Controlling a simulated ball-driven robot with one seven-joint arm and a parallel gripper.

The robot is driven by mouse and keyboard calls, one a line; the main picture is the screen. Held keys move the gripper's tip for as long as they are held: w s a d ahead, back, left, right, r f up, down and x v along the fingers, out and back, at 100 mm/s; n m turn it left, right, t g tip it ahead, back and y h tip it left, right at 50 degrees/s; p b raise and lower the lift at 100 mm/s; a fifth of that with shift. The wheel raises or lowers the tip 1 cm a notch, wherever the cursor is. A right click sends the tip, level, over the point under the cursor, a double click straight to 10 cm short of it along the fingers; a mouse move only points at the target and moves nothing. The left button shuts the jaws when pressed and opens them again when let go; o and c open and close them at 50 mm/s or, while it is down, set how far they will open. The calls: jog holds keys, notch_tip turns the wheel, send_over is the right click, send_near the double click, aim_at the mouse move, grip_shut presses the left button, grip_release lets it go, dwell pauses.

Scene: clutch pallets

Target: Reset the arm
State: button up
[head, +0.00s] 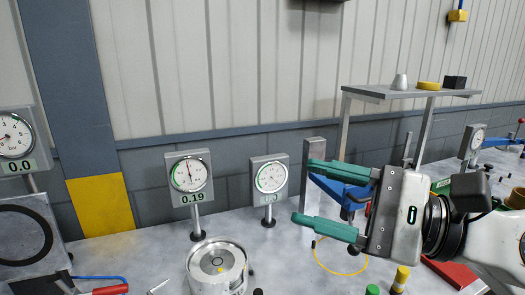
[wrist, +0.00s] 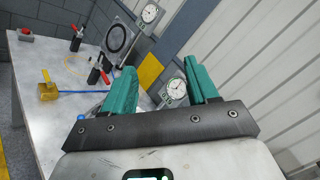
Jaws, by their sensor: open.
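My gripper (head: 322,198) is at the right of the head view, held above the bench and pointing left. Its two green fingers are spread apart with nothing between them. In the wrist view the same fingers (wrist: 163,92) show as two green pads standing apart, with the bench and wall beyond them. The gripper touches nothing that I can see.
The grey bench (head: 130,258) carries a round metal fixture (head: 216,266) and a gauge reading 0.19 (head: 189,175). A second gauge (head: 269,178) stands beside it. A raised shelf (head: 375,92) stands behind my arm. A red button (wrist: 26,32) is at the bench's far corner.

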jog(key=d+r+m+t+y, duration=0.35)
jog(key=r+m+t, duration=0.35)
jog(key=r+m, duration=0.25)
jog(key=w+d+m+t+h, duration=0.3)
jog(key=d+m+t+h, duration=0.75)
jog(key=m, duration=0.75)
jog(key=w+d+f+m+g+h, duration=0.2)
jog(key=d+f+m+g+h, duration=0.15)
jog(key=f+m+h, duration=0.65)
jog(key=w+d+f+m+g+h, duration=0.2)
jog(key=d+f+m+h, duration=0.35)
jog(key=f+m, duration=0.4)
jog(key=s+a+f+m+g+y, duration=0.1)
jog(key=s+f+m+g, duration=0.35)
jog(key=f, duration=0.85)
jog(key=s+f+m+g+y, duration=0.1)
jog(key=s+f+m+g, duration=0.35)
jog(key=f, duration=0.75)
jog(key=s+a+f+m+g+y, duration=0.1)
jog(key=s+f+g, duration=0.3)
jog(key=s+f, duration=0.3)
jog(key=s+a+f+m+g+y, duration=0.1)
jog(key=s+f+g, duration=0.4)
jog(key=s, duration=0.9)
notch_tip(320, 180, down, 2)
jog(key=shift+a+f+m+y, duration=0.15)
jog(key=shift+a+m+y, duration=0.2)
jog(key=shift+m, duration=0.25)
